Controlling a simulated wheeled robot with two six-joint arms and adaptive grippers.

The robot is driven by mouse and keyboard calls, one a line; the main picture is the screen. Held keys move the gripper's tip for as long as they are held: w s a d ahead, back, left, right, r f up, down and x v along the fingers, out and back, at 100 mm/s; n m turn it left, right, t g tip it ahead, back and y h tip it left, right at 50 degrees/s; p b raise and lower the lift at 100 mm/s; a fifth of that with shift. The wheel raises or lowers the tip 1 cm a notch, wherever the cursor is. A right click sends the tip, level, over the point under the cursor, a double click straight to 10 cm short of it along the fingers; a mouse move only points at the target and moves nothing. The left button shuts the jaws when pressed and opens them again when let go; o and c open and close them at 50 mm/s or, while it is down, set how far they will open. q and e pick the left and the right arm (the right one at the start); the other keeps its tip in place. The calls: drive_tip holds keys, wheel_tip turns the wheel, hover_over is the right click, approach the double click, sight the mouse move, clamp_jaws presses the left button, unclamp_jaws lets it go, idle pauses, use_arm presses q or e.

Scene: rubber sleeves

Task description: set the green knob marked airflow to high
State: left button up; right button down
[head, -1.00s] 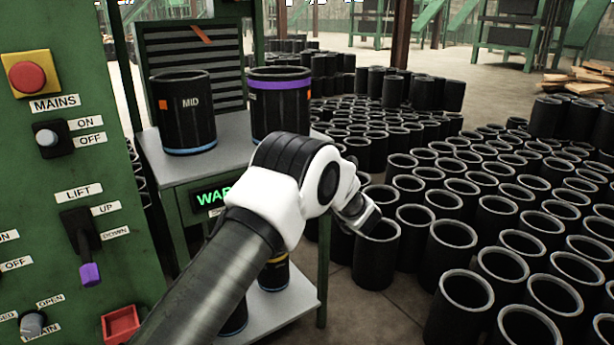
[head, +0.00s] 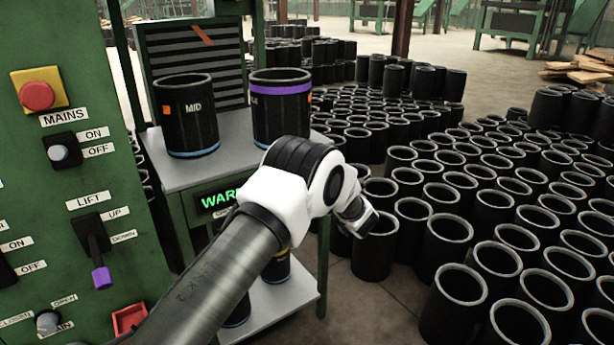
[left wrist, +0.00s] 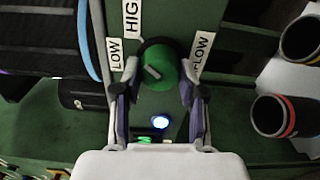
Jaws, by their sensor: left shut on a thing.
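The green knob (left wrist: 158,70) is in the left wrist view, on a dark green panel. Its pale pointer line slants up and left, on the side of the LOW label (left wrist: 115,53). The HIGH label (left wrist: 132,16) is above it, and a partly covered label ending in "LOW" (left wrist: 202,47) is at its right. My left gripper (left wrist: 158,88) has one finger on each side of the knob and is shut on it. In the head view my left arm hides the knob and the gripper. My right gripper is out of view.
In the head view, two black sleeves (head: 187,115) (head: 281,110) stand on a grey cart top (head: 225,150). A green control panel (head: 140,240) is at left. Many sleeves (head: 450,210) crowd the floor at right.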

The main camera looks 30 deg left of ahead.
use_arm(q)
drive_tip(key=shift+r+m, duration=0.1)
drive_tip(key=shift+m, duration=0.4)
drive_tip(key=o, duration=1.2)
drive_tip(key=shift+w, duration=0.1)
drive_tip(key=shift+c, duration=0.2)
drive_tip(key=v, duration=1.2)
